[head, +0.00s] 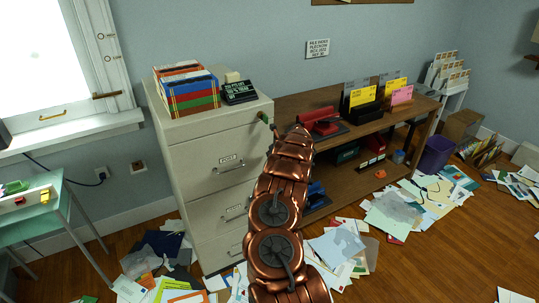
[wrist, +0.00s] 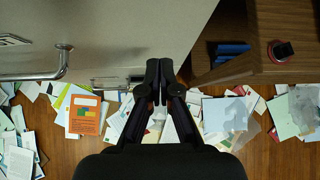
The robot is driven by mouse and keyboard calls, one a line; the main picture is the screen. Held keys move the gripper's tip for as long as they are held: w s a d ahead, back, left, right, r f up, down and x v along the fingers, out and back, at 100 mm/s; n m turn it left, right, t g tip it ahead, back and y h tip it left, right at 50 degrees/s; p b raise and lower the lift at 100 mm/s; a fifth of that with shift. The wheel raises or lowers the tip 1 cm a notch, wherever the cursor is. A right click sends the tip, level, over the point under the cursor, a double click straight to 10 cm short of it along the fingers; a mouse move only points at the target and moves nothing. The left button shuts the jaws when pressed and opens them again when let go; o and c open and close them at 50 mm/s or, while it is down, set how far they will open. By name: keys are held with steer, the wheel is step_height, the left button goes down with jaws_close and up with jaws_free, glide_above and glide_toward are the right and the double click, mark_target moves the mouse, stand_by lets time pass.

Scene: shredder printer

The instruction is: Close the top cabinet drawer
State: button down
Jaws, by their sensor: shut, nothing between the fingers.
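The beige filing cabinet (head: 190,133) stands in the middle left of the head view. Its upper labelled drawer front (head: 195,165) has a metal handle and looks nearly flush; I cannot tell whether a small gap remains. In the wrist view a drawer handle (wrist: 62,62) is at the left, on the pale cabinet front (wrist: 130,35). My gripper (wrist: 158,75) is shut and empty, pointing down beside the cabinet front, to the right of that handle and apart from it. In the head view my copper arm hides the gripper and part of the cabinet's right side.
A brown wooden shelf (head: 290,103) with trays and binders stands right of the cabinet. Books (head: 190,95) sit on the cabinet top. Papers (head: 340,245) litter the floor. A small green table (head: 30,225) stands at the left, and a purple bin (head: 437,153) at the right.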

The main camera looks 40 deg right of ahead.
steer(key=f+b+v, duration=0.1)
steer(key=b+v, duration=0.1)
steer(key=v, duration=0.9)
steer(key=shift+s+a, duration=0.35)
steer(key=shift+s, duration=0.1)
steer(key=shift+r, duration=0.2)
